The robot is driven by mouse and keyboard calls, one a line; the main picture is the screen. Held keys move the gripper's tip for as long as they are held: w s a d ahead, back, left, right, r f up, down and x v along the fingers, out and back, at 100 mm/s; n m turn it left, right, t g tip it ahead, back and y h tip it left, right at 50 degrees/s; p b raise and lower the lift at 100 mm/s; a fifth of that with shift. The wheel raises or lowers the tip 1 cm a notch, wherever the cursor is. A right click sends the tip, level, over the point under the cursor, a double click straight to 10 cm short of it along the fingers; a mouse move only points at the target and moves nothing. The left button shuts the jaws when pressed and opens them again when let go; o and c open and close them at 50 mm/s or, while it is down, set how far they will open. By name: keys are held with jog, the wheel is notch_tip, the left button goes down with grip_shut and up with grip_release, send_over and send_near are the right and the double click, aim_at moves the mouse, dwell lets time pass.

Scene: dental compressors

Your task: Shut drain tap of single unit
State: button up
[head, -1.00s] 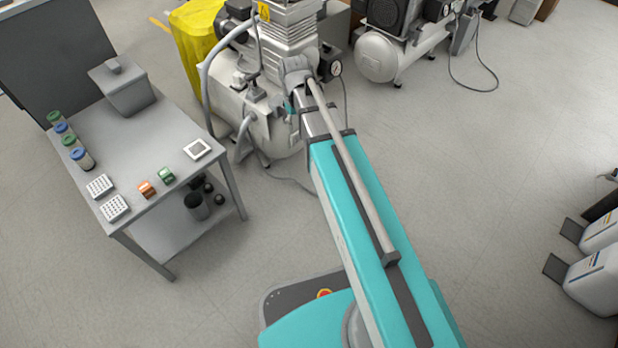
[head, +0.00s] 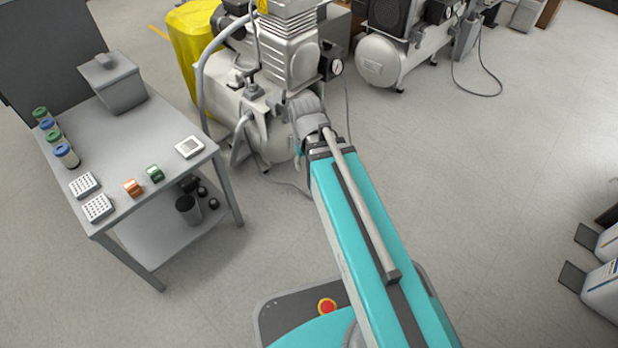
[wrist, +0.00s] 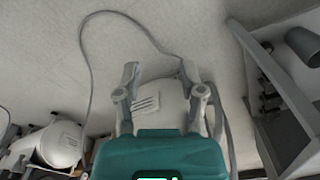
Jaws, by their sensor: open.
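The single compressor unit, with its pale tank (head: 225,88), stands beyond the end of my arm in the head view. In the wrist view the pale tank (wrist: 160,103) lies behind and between the fingers of my gripper (wrist: 160,76). The gripper is open, with nothing between its fingertips. I cannot make out the drain tap in either view. In the head view the gripper is hidden behind my arm's wrist. Contact with the tank cannot be told.
A grey table (head: 150,150) with small items stands left of the unit. A yellow cover (head: 192,45) is behind it. Another compressor (head: 385,60) stands at the back right. A cable (wrist: 85,60) lies on the floor near the gripper. The floor at right is mostly clear.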

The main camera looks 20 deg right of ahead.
jog(key=shift+s+f+m+b, duration=0.3)
jog(key=shift+s+f+b, duration=0.35)
jog(key=shift+s+f, duration=0.4)
jog(key=shift+r, duration=0.1)
jog(key=o, duration=0.3)
jog(key=shift+o, duration=1.1)
jog(key=shift+w+r, duration=0.2)
jog(key=shift+r, duration=0.05)
jog(key=shift+o, duration=0.8)
jog(key=w+r+n+p, duration=1.4)
jog(key=w+r+p, duration=0.7)
jog(key=w, duration=0.4)
jog(key=shift+w+a+r+p, duration=0.2)
jog(key=shift+a+r+p, duration=0.15)
jog(key=shift+p, duration=0.3)
jog(key=shift+w+r+n, duration=0.1)
jog(key=shift+w+n, duration=0.1)
jog(key=shift+n, duration=0.1)
jog(key=shift+f, duration=0.2)
